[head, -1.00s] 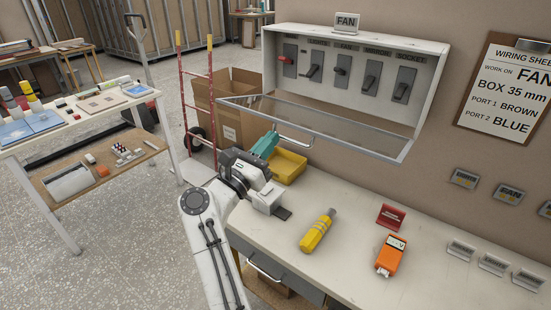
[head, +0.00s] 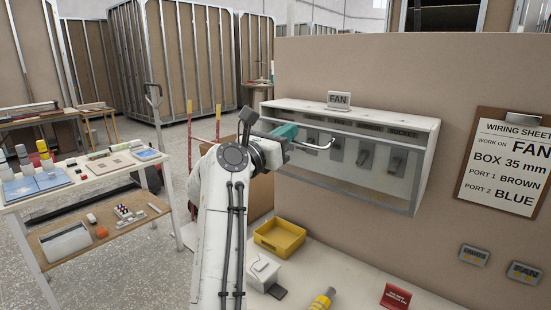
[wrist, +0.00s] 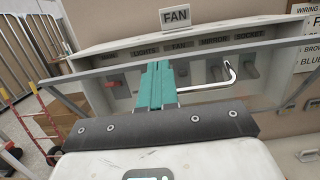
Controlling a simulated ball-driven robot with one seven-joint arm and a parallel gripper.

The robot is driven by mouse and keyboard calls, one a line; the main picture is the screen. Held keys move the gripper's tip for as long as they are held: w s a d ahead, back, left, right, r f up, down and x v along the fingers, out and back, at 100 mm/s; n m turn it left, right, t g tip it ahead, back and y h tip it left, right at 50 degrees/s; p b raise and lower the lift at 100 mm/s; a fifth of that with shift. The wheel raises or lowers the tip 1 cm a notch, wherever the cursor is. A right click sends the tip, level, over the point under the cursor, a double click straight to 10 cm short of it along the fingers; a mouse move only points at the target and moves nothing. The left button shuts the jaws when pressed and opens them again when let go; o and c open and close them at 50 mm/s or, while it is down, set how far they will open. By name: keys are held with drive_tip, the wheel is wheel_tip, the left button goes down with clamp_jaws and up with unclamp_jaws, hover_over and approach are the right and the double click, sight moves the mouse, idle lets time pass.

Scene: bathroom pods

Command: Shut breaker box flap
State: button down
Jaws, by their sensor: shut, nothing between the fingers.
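The breaker box (head: 432,140) is a white wall box with a row of switches and a FAN sign on top. Its clear, grey-framed flap (head: 350,195) now stands raised in front of the switches. My gripper (head: 287,131), with teal fingers, is shut and empty beside the handle's left end. In the wrist view the fingers (wrist: 157,85) overlap the flap frame; contact is unclear.
The bench (head: 345,275) below holds a yellow bin (head: 279,238), a white device (head: 263,272), a yellow tool (head: 322,299) and a red sign (head: 396,296). A wiring sheet (head: 513,165) hangs at right. A side table (head: 60,190) stands at left.

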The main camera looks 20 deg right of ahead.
sight(300, 129)
drive_tip(key=shift+w+d+r+b, duration=0.15)
drive_tip(key=shift+w+d+r, duration=0.4)
drive_tip(key=shift+d, duration=0.2)
drive_tip(key=shift+w+d+r+b, duration=0.1)
drive_tip(key=shift+w+d+r, duration=0.45)
drive_tip(key=shift+d, duration=0.2)
drive_tip(key=shift+w+d+r+b, duration=0.15)
drive_tip(key=shift+w+d+r, duration=0.3)
drive_tip(key=shift+w+d, duration=0.25)
drive_tip(key=shift+d, duration=0.1)
